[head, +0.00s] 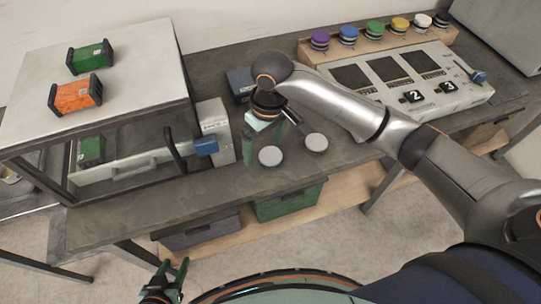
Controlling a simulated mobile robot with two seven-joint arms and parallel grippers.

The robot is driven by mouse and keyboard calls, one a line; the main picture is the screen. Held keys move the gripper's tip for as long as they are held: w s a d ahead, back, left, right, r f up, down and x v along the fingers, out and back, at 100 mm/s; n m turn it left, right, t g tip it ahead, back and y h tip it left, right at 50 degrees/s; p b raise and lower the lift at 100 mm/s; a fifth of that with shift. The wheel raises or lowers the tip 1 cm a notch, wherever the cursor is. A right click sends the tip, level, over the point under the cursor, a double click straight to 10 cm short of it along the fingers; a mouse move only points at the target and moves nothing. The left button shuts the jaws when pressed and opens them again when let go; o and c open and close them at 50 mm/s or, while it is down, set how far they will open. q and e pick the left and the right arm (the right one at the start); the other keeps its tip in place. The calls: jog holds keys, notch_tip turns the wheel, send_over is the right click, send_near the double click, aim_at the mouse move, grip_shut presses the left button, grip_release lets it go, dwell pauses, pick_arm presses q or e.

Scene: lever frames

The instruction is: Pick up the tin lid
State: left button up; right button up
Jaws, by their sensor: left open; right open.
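Two small round things with pale grey tops stand near the front edge of the table: a left one (270,156) and a right one (316,142). I cannot tell which of them is the tin lid, or whether either is a lid on a tin. My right gripper (272,138) is open, pointing down just behind and above them. Its green finger is left of the left round thing, and I see nothing held. My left gripper (174,277) is open and empty at the lower left, below table height and far from both round things.
A frame with a pale top (130,75) stands left, bearing a green block (90,57) and an orange block (76,95). A blue-handled lever box (214,135) is left of my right gripper. A numbered panel (400,80) and several coloured knobs (375,30) are behind.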

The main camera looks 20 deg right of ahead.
notch_tip(320, 180, up, 3)
jog(key=w+d+m+h, duration=0.1)
jog(key=w+d, duration=0.1)
jog(key=d, duration=0.1)
send_over(272, 157)
jog(key=f, duration=0.7)
jog(key=shift+s+a+f, duration=0.1)
jog(key=shift+s, duration=0.25)
jog(key=shift+w+f, duration=0.2)
jog(key=shift+f, duration=1.15)
jog(key=shift+w+f, duration=0.15)
jog(key=shift+f, duration=1.2)
jog(key=shift+c, duration=0.2)
jog(key=c, duration=1.2)
